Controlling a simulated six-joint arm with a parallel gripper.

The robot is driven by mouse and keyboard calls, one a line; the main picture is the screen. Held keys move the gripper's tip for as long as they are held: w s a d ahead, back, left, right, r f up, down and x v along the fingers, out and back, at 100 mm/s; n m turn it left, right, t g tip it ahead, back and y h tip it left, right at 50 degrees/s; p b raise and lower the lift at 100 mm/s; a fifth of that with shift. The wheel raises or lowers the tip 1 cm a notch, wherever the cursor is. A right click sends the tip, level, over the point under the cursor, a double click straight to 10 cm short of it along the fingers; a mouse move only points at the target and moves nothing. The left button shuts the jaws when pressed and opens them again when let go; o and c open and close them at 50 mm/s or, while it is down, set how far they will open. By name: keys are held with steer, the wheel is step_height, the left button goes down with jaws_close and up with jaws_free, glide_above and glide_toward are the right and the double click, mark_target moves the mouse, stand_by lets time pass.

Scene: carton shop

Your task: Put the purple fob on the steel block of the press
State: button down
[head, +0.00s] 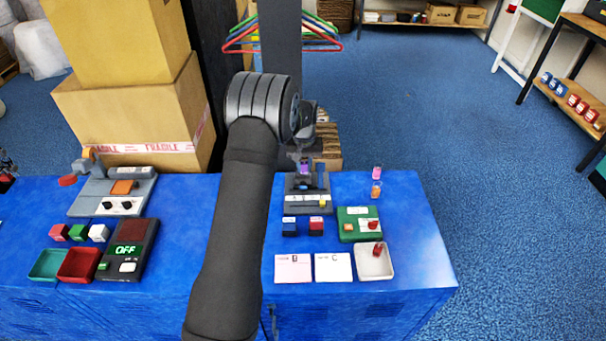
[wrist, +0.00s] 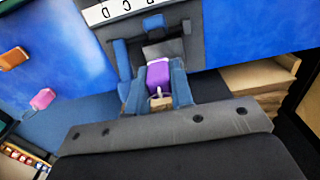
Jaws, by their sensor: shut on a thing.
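The purple fob (wrist: 158,75) is between the two blue fingers of my gripper (wrist: 158,88) in the wrist view, with a small ring at its near end. My gripper is shut on it. The steel block (wrist: 162,48) of the press shows as a grey plate just beyond the fob; I cannot tell whether they touch. In the head view the press (head: 308,202) stands at the table's back edge, with a lettered strip at its front. My gripper (head: 305,168) is over its rear part, and my arm and wrist partly hide that area.
A pink fob (head: 377,172) and an orange fob (head: 376,189) stand to the right. In front are a blue block (head: 289,227), a red block (head: 316,226), a green box (head: 350,231), two cards and a white tray (head: 362,268). Large cartons (head: 130,125) stand behind left.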

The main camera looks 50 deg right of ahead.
mark_target(303, 162)
steer(key=shift+w+f, duration=0.3)
steer(key=shift+f, duration=1.9)
steer(key=shift+f, duration=0.1)
steer(key=c, duration=1.3)
jaws_free()
steer(key=shift+o, duration=0.2)
step_height(303, 162, up, 12)
steer(key=shift+r, duration=0.15)
